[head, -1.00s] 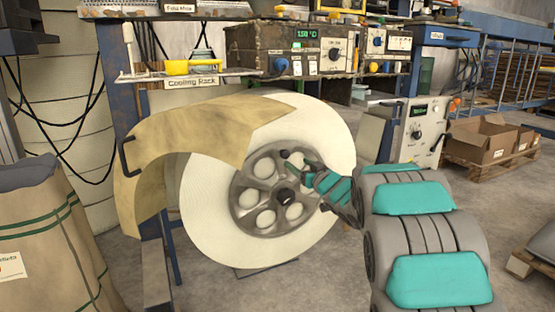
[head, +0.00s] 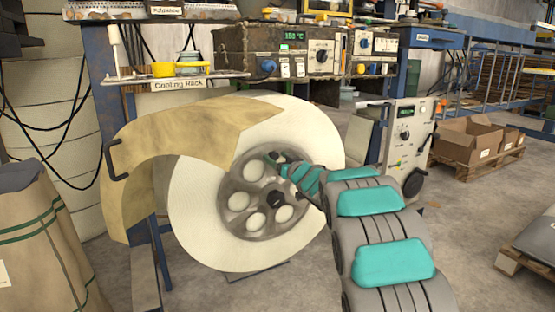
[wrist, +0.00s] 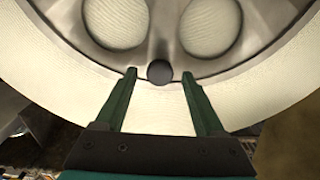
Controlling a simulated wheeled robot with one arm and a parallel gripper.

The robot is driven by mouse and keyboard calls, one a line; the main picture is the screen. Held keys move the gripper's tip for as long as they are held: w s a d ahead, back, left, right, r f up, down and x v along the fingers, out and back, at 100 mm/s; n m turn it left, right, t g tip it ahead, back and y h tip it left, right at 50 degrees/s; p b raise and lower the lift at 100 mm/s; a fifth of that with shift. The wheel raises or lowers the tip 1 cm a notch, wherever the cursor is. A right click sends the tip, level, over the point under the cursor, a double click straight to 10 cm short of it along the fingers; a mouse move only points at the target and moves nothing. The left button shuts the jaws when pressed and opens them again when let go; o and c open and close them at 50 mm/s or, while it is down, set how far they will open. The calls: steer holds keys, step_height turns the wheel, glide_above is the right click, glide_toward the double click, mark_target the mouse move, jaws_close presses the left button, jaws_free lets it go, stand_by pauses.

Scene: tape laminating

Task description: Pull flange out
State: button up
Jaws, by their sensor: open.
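The flange (head: 233,216) is a grey spoked disc with round holes, seated on the face of a large white roll (head: 200,200). A dark hub (head: 277,199) shows at its centre. In the wrist view the flange (wrist: 160,40) fills the top, and a small dark round knob (wrist: 159,73) stands at its rim. My gripper (wrist: 159,74) is open, with one green finger on each side of the knob and a visible gap to both. In the head view my gripper (head: 279,162) is at the flange's upper edge, and the fingertips are hard to make out.
A tan curved sheet (head: 175,140) with a black handle covers the roll's upper left. The cooling rack shelf (head: 185,79) and control boxes (head: 285,55) stand behind. A bulging sack (head: 45,240) is at left.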

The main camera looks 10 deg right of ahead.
jaws_close()
stand_by(0.4)
stand_by(0.9)
